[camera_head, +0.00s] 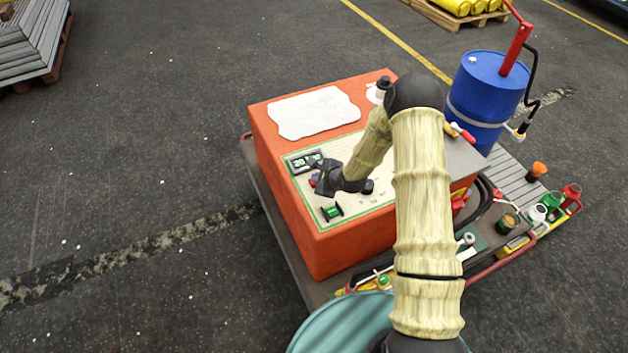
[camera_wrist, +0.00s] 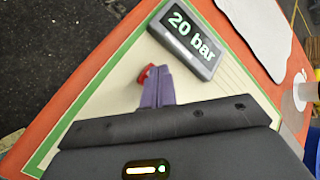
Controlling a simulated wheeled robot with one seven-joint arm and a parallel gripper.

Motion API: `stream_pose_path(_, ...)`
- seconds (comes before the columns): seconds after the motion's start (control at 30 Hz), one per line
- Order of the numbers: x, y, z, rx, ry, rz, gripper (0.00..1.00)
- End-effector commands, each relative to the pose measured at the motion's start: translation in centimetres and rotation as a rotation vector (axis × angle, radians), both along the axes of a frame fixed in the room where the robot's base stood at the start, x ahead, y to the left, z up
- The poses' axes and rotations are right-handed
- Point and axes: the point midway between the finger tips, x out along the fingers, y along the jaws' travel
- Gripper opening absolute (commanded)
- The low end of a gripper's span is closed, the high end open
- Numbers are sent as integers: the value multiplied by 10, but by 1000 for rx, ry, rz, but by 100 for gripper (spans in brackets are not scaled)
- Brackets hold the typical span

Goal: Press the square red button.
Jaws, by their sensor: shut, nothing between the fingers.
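A small red button (camera_wrist: 146,72) shows on the cream panel (camera_wrist: 108,98) in the wrist view, beside the digital display. My gripper's purple fingers (camera_wrist: 156,86) are shut and empty, with their tips right at the button and covering part of it. I cannot tell whether they touch it or whether it is pushed in. Its square shape is partly hidden. In the head view my gripper (camera_head: 317,181) is low over the left part of the panel on the orange cabinet (camera_head: 330,250), and the button is mostly hidden there.
The display (camera_wrist: 188,38) reads "20 bar" and stands close to the fingers. A green part (camera_head: 331,212) sits on the panel nearer the front. A white sheet (camera_head: 313,112) lies on the cabinet top. A blue drum (camera_head: 487,95) stands at the right.

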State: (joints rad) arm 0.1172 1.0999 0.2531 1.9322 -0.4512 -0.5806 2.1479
Motion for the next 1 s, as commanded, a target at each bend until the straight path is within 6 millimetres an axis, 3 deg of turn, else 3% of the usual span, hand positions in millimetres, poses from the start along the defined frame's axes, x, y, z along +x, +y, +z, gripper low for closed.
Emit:
stream_pose_path(0.2, 0, -1, 13, 0, 0, 0, 0)
stream_pose_path(0.63, 0, -1, 16, 0, 0, 0, 0)
stream_pose_path(1.0, 1, -1, 46, 1, 0, -1, 0)
